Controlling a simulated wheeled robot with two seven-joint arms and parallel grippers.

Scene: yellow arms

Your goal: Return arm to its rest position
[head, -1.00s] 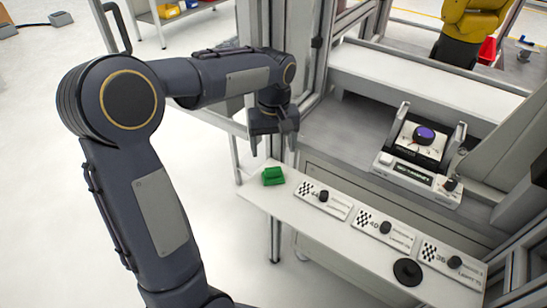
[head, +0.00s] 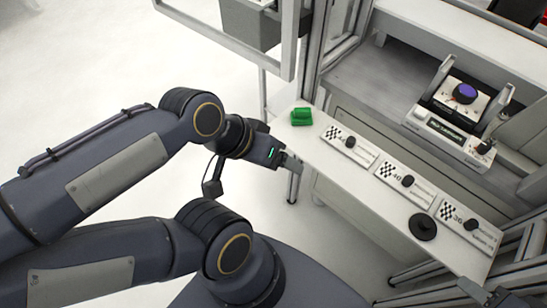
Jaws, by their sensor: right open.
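On the ledge are a green block (head: 301,117), several checkered plates with black knobs, and a black disc (head: 422,227). Frame posts rise behind. The floor at the upper left is clear.

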